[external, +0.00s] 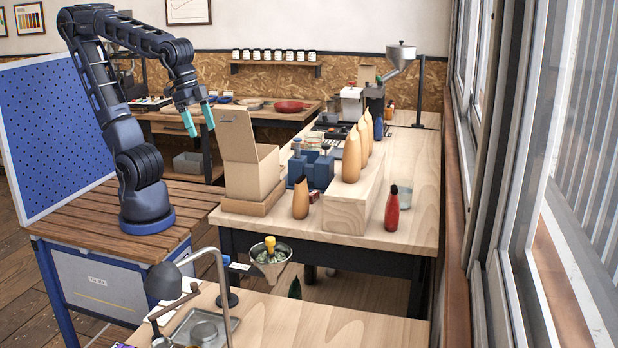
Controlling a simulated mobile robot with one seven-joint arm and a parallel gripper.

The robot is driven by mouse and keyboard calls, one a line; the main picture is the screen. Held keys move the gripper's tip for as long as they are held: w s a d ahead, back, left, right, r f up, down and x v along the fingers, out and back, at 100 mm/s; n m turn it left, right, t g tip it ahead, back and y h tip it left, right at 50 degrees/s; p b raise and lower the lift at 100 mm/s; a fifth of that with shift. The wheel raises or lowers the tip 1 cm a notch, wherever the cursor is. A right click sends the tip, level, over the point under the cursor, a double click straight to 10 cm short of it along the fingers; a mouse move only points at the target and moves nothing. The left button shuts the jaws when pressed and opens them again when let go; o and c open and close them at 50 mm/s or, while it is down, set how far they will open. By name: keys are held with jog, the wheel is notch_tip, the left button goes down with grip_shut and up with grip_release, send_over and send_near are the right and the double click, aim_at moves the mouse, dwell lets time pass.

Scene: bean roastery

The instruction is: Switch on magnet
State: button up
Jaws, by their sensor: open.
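My gripper (199,120) hangs from the bent arm with its two teal fingers pointing down and spread apart. It is open, and nothing shows between the fingers. In the external view it is above and left of an open cardboard box (250,175), apart from it. I cannot tell for sure which thing is the magnet or its switch. A funnel-shaped hopper (270,268) with a yellow knob (270,243) and greenish contents stands low in the middle, between the front bench and the long table. Its details are too small to read.
The long table (410,200) holds a blue block-like device (312,170), a wooden block (352,208) with several tan bottle shapes, a red bottle (392,210) and a tan bottle (300,200). A blue perforated panel (50,130) stands left of my arm. Windows line the right.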

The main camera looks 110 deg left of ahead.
jog(key=c, duration=1.1)
jog(key=shift+w+d+f, duration=0.1)
jog(key=shift+w+d, duration=0.2)
jog(key=shift+d, duration=0.05)
grip_shut()
jog(key=w+d+f+m, duration=0.2)
jog(key=d+f+m, duration=0.1)
jog(key=d, duration=0.5)
jog(key=w+d+f+m+g, duration=0.1)
jog(key=w+d+f+m, duration=0.25)
jog(key=d, duration=0.45)
jog(key=w+d+f+m, duration=0.2)
jog(key=d+f+m, duration=0.15)
jog(key=d, duration=0.45)
jog(key=s+d+f+m, duration=0.4)
jog(key=s+d+f, duration=0.2)
jog(key=d+f, duration=0.3)
jog(key=s+d+f+m, duration=0.4)
jog(key=s+d+f, duration=0.2)
jog(key=d, duration=0.8)
notch_tip(320, 180, down, 3)
jog(key=shift+d+r+g, duration=0.15)
jog(key=shift+d+g, duration=0.25)
jog(key=shift+s, duration=0.1)
